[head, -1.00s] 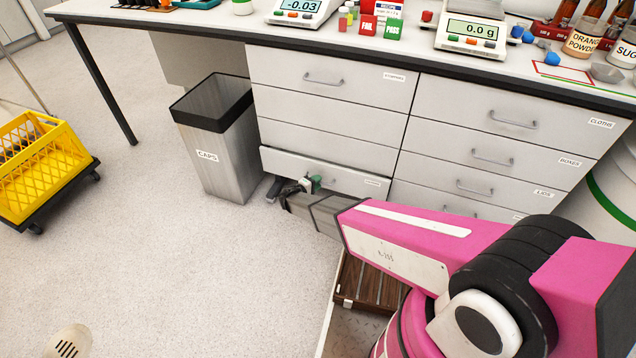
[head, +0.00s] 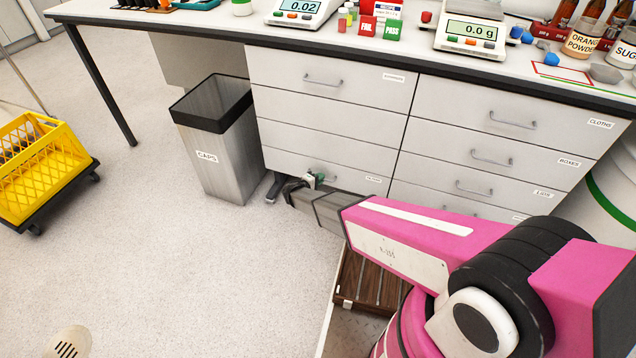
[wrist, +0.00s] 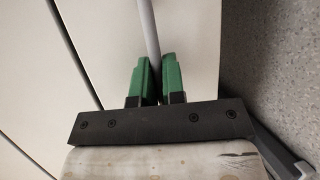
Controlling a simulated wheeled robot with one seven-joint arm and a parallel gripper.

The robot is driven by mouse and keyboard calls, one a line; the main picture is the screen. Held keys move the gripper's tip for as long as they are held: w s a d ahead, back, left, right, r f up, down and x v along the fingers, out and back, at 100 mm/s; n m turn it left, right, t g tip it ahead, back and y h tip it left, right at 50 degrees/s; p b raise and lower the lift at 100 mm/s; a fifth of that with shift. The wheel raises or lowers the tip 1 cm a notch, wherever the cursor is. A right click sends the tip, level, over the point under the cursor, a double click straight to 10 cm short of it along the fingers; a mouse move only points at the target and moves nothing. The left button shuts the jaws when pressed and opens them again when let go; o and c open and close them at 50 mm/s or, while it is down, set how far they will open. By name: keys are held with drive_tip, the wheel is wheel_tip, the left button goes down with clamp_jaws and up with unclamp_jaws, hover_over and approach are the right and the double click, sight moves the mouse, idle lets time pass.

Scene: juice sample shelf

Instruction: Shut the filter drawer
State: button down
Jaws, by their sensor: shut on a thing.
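The bottom drawer (head: 345,172) of the left-hand stack has a white front with a small label too small to read; I take it as the filter drawer. Its front looks flush with the drawers above, with no clear gap. My gripper (head: 314,180) is at this front, low down near the bin. In the wrist view, the green fingers of my gripper (wrist: 158,78) are shut on the drawer's grey bar handle (wrist: 149,32). The pale drawer front (wrist: 195,45) fills the area behind the fingers. In the head view my gripper partly hides the handle.
A metal bin (head: 222,150) labelled CAPS stands just left of the drawers. A yellow crate (head: 42,165) on a wheeled dolly is at the far left. The other drawers, including the right-hand stack (head: 505,95), look closed.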

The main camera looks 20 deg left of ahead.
drive_tip(key=shift+w, duration=0.2)
drive_tip(key=c, duration=1.2)
unclamp_jaws()
drive_tip(key=shift+w, duration=0.1)
drive_tip(key=v, duration=1.1)
